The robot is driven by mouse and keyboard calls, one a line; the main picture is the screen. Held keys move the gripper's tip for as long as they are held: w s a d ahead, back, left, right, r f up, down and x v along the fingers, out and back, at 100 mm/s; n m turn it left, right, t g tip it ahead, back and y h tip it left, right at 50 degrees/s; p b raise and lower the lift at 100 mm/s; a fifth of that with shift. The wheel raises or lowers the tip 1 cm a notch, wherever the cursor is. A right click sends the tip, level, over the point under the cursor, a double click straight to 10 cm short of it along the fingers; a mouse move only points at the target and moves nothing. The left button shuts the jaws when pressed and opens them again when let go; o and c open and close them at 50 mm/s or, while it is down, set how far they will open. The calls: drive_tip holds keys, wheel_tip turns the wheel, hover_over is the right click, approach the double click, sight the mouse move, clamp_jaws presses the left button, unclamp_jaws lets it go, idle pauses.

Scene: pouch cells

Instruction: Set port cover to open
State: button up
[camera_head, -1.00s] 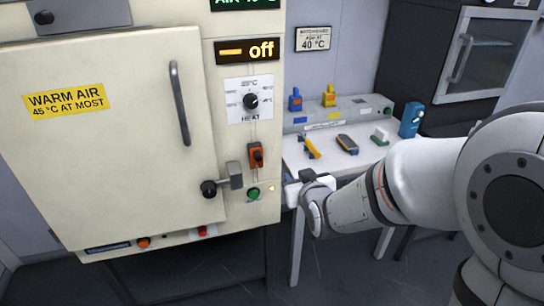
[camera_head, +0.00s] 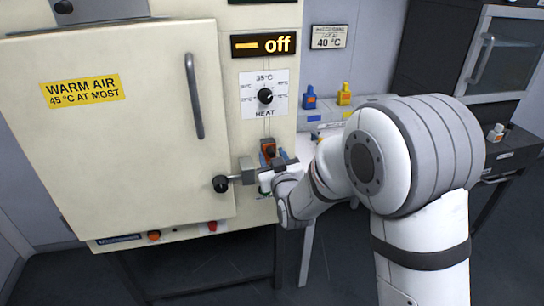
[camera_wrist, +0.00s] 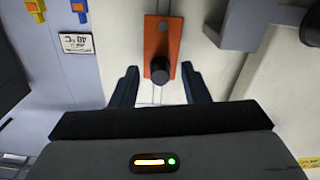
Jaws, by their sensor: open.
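An orange plate with a dark round knob (camera_head: 268,148) sits on the cream front of the warm-air cabinet, below the heat dial. It seems to be the port cover, though no label on it can be read. In the wrist view the orange plate (camera_wrist: 173,42) and its knob show clearly. My gripper (camera_head: 276,160) is at the plate in the head view and partly hides it. In the wrist view the open fingers of my gripper (camera_wrist: 158,74) stand on either side of the knob, with gaps on both sides. The gripper holds nothing.
A grey latch with a black knob (camera_head: 221,184) juts out just left of my gripper. The cabinet door (camera_head: 130,150) is shut, with a vertical handle (camera_head: 194,95). The display (camera_head: 263,45) reads off. A bench with small bottles (camera_head: 344,94) stands behind my arm.

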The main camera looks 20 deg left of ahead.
drive_tip(key=shift+w, duration=0.1)
drive_tip(key=shift+c, duration=0.5)
clamp_jaws()
drive_tip(key=shift+w+f+m+b, duration=0.1)
drive_tip(key=shift+m+b, duration=0.2)
drive_tip(key=shift+b, duration=0.35)
drive_tip(key=w+d+f+m+b, duration=0.2)
drive_tip(key=d+f+m+b, duration=0.1)
drive_tip(key=m+b, duration=1.4)
drive_tip(key=f+b, duration=0.1)
drive_tip(key=b, duration=0.2)
drive_tip(key=shift+d+f+b, duration=0.15)
drive_tip(key=shift+d+b, duration=0.2)
drive_tip(key=shift+b, duration=0.05)
drive_tip(key=shift+w+m, duration=0.1)
drive_tip(key=shift+m, duration=0.2)
drive_tip(key=shift+o, duration=0.5)
unclamp_jaws()
